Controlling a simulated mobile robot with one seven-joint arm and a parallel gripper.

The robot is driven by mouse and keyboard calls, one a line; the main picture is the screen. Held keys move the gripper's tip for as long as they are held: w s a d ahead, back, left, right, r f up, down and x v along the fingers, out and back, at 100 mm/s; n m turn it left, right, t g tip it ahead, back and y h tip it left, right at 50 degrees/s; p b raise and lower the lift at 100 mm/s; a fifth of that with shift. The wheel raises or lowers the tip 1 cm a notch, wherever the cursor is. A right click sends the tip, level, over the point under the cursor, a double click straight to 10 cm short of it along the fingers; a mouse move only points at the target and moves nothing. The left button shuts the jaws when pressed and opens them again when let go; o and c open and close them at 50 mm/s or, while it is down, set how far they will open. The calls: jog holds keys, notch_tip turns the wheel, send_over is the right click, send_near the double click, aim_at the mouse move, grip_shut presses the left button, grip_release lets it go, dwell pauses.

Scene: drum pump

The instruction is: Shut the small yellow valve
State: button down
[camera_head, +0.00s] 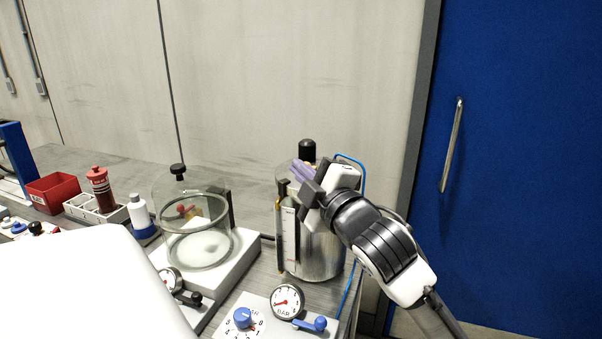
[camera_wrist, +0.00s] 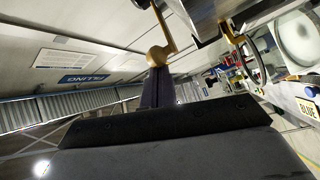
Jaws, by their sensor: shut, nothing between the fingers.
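A silver metal drum (camera_head: 322,258) with a black knob on top stands on the bench, right of centre in the head view. In the wrist view, a small brass-yellow part with a rounded end and a thin arm (camera_wrist: 159,53) is right at my fingertips; I take it for the yellow valve's lever. In the head view my gripper hides most of that area. My gripper (camera_head: 298,170) is at the upper front of the drum, its purple fingers shut and empty. In the wrist view the gripper (camera_wrist: 155,75) seems to touch the yellow part, but contact is not certain.
A sight gauge (camera_head: 290,235) runs down the drum's front, and a blue hose (camera_head: 361,176) loops behind it. A glass bell jar (camera_head: 190,225) stands left. A panel with a pressure gauge (camera_head: 287,301) and blue knob (camera_head: 242,317) lies in front. A blue door (camera_head: 520,170) is right.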

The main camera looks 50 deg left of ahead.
jog(key=shift+w+d+n+g+b, duration=0.2)
jog(key=shift+n+g+b, duration=0.15)
jog(key=shift+g, duration=0.25)
jog(key=shift+w+d+n+g+b, duration=0.2)
jog(key=shift+n+g+b, duration=0.1)
jog(key=shift+g, duration=0.3)
jog(key=w+d+g+b, duration=0.1)
jog(key=b, duration=0.1)
jog(key=w+d+n+b, duration=0.1)
jog(key=w+b, duration=0.1)
jog(key=w+g+b, duration=0.1)
jog(key=w+b, duration=0.1)
jog(key=shift+w+d+n+g, duration=0.15)
jog(key=shift+d+n+g, duration=0.15)
jog(key=shift+d, duration=0.1)
